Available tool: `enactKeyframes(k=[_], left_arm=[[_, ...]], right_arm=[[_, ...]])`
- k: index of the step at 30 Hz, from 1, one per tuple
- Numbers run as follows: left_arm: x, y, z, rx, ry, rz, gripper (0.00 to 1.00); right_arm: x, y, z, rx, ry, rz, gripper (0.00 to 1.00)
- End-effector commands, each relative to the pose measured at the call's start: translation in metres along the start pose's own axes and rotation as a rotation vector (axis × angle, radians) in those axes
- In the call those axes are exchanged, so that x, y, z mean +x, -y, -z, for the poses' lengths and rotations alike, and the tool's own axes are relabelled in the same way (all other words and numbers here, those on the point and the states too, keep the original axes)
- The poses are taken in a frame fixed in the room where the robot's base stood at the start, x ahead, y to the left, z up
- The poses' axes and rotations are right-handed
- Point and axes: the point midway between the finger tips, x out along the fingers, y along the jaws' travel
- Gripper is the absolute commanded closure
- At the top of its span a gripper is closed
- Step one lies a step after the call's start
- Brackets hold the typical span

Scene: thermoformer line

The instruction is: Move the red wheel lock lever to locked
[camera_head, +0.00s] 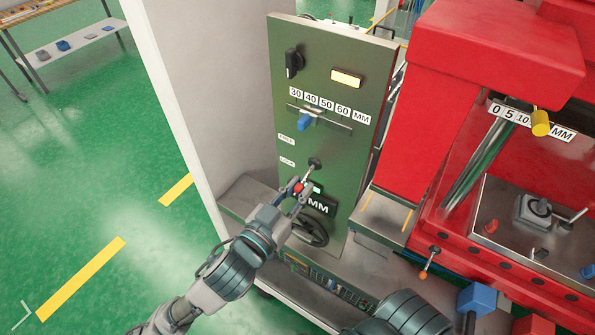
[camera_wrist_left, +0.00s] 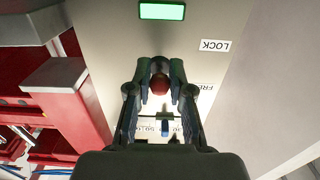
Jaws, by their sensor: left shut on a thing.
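The red wheel lock lever has a red ball knob (camera_head: 298,188) on a thin shaft. The shaft runs down and left from a dark pivot (camera_head: 315,163) on the green panel (camera_head: 328,84). My left gripper (camera_head: 297,190) is shut on the knob. In the left wrist view the red knob (camera_wrist_left: 159,85) sits between both fingertips. The LOCK label (camera_head: 288,162) is left of the pivot, with the FREE label (camera_head: 286,140) above it. The wrist view shows the LOCK label (camera_wrist_left: 215,45) upside down. Part of the lever is hidden by the fingers. My right gripper is not in view.
A black handwheel (camera_head: 311,231) is just below the left gripper, partly covered. A blue slider (camera_head: 304,122) and a black knob (camera_head: 292,63) are higher on the panel. A lit green indicator (camera_wrist_left: 162,11) is close by. The red machine (camera_head: 430,100) stands at right.

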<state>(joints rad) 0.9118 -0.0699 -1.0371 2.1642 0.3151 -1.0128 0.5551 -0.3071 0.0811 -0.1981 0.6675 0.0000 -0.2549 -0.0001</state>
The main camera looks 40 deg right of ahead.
Motion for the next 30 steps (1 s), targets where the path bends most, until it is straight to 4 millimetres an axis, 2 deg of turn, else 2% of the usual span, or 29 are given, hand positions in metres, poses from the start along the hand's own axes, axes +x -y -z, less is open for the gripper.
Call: enactKeyframes(k=[8,15,16,19,30], left_arm=[[0.000,0.001,-0.002,-0.001,0.005,0.002,1.00],[0.005,0.001,-0.014,-0.004,0.006,0.001,1.00],[0.005,0.001,-0.014,-0.003,0.006,0.001,0.77],[0.005,0.001,-0.012,-0.002,0.004,0.001,0.52],[0.001,0.000,-0.010,0.000,0.000,0.000,0.50]], right_arm=[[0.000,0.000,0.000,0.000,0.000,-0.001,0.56],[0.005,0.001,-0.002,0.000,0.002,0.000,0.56],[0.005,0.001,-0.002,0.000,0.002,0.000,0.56],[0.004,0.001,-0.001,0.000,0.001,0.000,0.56],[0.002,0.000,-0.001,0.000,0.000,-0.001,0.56]])
